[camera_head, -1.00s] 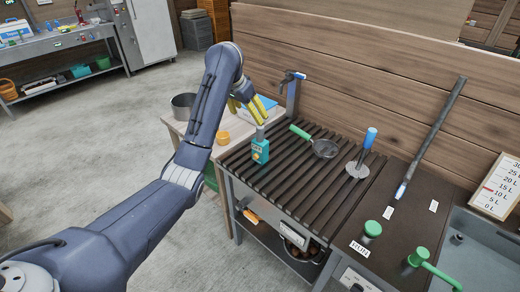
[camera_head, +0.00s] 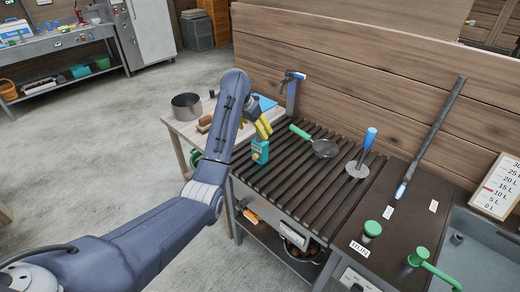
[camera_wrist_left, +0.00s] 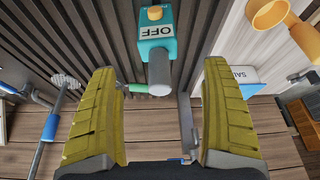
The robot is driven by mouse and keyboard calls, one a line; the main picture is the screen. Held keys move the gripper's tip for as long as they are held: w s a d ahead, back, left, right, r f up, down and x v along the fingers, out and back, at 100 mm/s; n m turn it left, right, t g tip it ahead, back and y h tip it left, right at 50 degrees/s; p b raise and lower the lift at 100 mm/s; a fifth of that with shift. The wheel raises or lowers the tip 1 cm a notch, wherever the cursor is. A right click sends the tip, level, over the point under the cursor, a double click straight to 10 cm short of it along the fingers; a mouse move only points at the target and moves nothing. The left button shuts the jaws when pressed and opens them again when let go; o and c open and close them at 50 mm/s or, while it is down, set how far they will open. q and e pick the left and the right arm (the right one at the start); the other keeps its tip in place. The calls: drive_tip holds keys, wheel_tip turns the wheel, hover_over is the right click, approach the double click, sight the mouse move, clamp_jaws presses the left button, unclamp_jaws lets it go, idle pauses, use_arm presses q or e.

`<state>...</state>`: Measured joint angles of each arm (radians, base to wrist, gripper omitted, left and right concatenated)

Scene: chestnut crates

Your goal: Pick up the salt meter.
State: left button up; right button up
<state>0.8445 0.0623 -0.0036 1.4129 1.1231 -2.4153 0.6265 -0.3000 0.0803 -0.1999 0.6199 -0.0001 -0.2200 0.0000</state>
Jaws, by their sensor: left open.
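The salt meter (camera_head: 260,153) is a small teal device with an orange button. It stands on the near left part of the dark slatted rack. In the left wrist view the salt meter (camera_wrist_left: 155,45) shows an "OFF" label and a grey cylindrical end pointing toward my gripper. My left gripper (camera_head: 265,127) is open with yellow fingers, just above the meter in the head view. In the left wrist view the grey end lies between the lines of the left gripper's fingers (camera_wrist_left: 160,72), with gaps on both sides. My right gripper is not in view.
A steel pot (camera_head: 186,106) stands on the side table at left.

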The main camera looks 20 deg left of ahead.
sight(260, 141)
use_arm(q)
drive_tip(key=shift+x, duration=4.15)
drive_tip(key=shift+s, duration=0.15)
drive_tip(key=shift+c, duration=0.2)
drive_tip(key=shift+d, duration=0.1)
drive_tip(key=c, duration=1.4)
drive_tip(key=shift+o, duration=0.2)
